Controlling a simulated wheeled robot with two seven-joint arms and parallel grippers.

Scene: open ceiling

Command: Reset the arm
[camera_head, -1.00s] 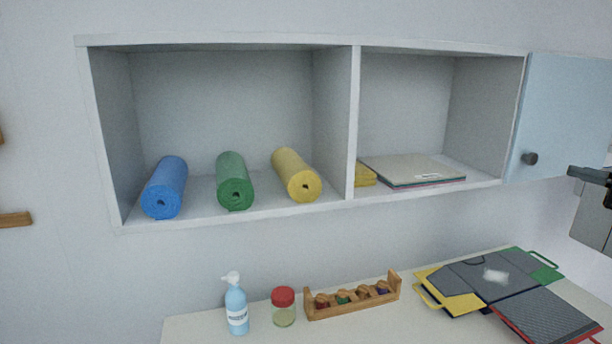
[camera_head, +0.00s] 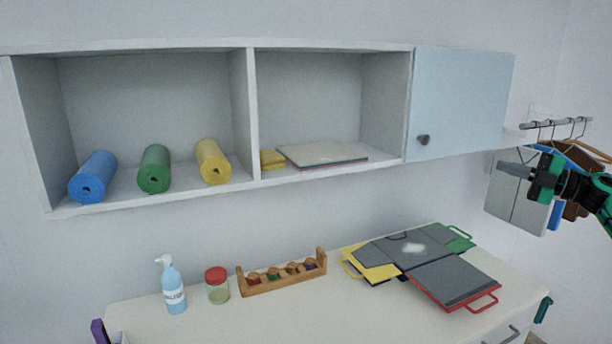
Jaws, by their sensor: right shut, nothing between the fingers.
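My right gripper (camera_head: 520,172) comes in from the right edge, at the height of the cupboard's lower edge. Its fingers are together and point left, with nothing in them. It is in the air, to the right of the light blue cupboard door (camera_head: 461,100) and its dark knob (camera_head: 423,140), apart from both. Its dark and green wrist and arm run off the right edge. My left gripper is not in view.
The wall cupboard's open part (camera_head: 252,120) holds three rolled mats and a stack of boards (camera_head: 322,154). The counter (camera_head: 210,320) below bears a bottle (camera_head: 171,285), a jar (camera_head: 217,285), a wooden rack (camera_head: 283,276) and several folders (camera_head: 440,274). Hangers (camera_head: 556,124) are behind my right arm.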

